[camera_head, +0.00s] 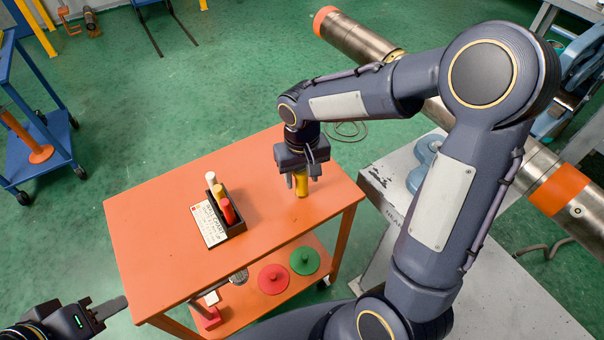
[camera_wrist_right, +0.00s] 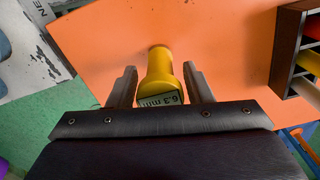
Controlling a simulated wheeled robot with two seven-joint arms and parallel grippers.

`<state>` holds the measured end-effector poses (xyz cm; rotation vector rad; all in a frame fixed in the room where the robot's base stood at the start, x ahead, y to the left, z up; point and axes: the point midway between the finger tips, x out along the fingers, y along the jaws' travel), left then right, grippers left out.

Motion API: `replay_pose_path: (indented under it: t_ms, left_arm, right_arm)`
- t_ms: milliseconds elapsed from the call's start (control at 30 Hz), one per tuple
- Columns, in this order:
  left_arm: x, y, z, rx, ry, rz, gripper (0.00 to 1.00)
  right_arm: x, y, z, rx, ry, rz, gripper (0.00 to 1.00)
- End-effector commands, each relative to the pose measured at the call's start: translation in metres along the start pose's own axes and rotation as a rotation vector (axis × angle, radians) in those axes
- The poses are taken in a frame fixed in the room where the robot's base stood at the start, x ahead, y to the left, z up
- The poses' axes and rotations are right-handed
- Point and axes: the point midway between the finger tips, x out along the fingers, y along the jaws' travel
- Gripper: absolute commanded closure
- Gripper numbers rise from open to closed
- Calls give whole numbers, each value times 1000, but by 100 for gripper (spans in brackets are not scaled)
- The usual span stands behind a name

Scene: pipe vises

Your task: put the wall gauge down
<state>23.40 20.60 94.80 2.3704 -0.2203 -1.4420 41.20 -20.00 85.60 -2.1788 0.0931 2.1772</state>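The wall gauge (camera_head: 301,186) is a yellow piece under my right gripper, near the right side of the orange table top (camera_head: 265,215). In the right wrist view the gauge (camera_wrist_right: 160,72) shows a small display reading 6.3 mm. It appears to stand upright on the table. My right gripper (camera_head: 302,180) has its fingers on either side of the gauge. In the wrist view, gaps show between the gauge and the fingertips of the gripper (camera_wrist_right: 160,80), so it looks open around it. My left gripper (camera_head: 110,308) is at the lower left, off the table; its opening is unclear.
A black rack (camera_head: 233,226) holds white, yellow and red pieces, beside a white label card (camera_head: 208,224). Red (camera_head: 273,279) and green (camera_head: 304,261) discs lie on the lower shelf. A large pipe (camera_head: 355,37) runs behind my right arm. The table's front right is clear.

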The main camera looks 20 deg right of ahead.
Motion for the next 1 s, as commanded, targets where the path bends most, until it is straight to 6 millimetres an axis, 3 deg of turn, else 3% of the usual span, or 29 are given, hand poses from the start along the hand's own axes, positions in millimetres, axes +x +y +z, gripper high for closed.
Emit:
replay_pose_path:
  t_ms: [100,467,1000]
  left_arm:
    - [0,0,0,0,0,0,64]
    - [-4,2,-2,0,0,0,64]
    - [-13,6,-6,0,0,0,64]
  right_arm:
    - [0,0,0,0,0,0,41]
    - [-8,0,0,1,2,0,41]
    - [-110,0,-1,0,3,-1,41]
